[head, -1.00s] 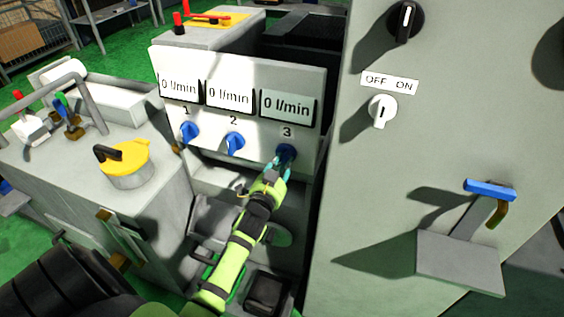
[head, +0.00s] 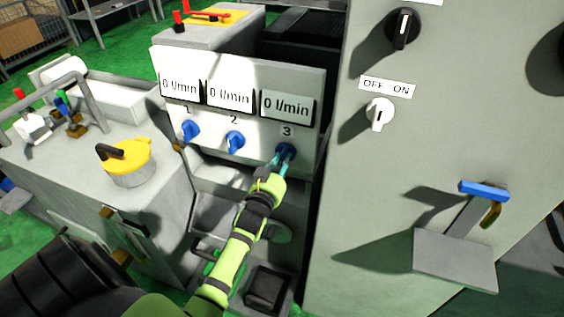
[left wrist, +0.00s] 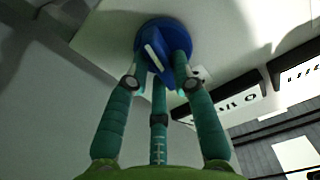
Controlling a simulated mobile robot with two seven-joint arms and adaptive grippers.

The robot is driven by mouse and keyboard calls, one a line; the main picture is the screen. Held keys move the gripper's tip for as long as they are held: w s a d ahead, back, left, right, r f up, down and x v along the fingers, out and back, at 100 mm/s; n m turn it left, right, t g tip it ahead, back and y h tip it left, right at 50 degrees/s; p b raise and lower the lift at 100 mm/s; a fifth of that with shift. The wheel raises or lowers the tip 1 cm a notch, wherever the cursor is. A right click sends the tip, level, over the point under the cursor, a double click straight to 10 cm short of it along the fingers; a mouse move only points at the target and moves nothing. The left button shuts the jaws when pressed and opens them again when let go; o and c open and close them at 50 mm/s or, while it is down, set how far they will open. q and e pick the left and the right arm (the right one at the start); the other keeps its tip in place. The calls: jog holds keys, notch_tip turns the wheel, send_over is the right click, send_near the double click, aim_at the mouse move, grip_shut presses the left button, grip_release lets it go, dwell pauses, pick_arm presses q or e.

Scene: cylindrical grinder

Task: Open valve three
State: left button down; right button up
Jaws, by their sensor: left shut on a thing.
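Valve three is a blue knob (head: 285,150) on the white panel (head: 240,150), under the label 3 and a display (head: 288,105) that reads 0 l/min. My left gripper (head: 280,160) is at this knob. In the left wrist view its teal fingers (left wrist: 160,72) are closed around the blue knob (left wrist: 158,48), which has a pale stripe on its handle. Part of the knob is hidden by the fingers. My right gripper is not in view.
Blue knobs 1 (head: 190,131) and 2 (head: 235,141) sit to the left, their displays also at 0 l/min. A grey cabinet (head: 400,190) with switches and a blue-handled lever (head: 483,189) stands close on the right. A yellow-lidded pot (head: 128,158) is at left.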

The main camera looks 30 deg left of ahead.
pick_arm(q)
jog(key=c, duration=1)
grip_release()
jog(key=shift+c, duration=0.2)
jog(key=v, duration=1.2)
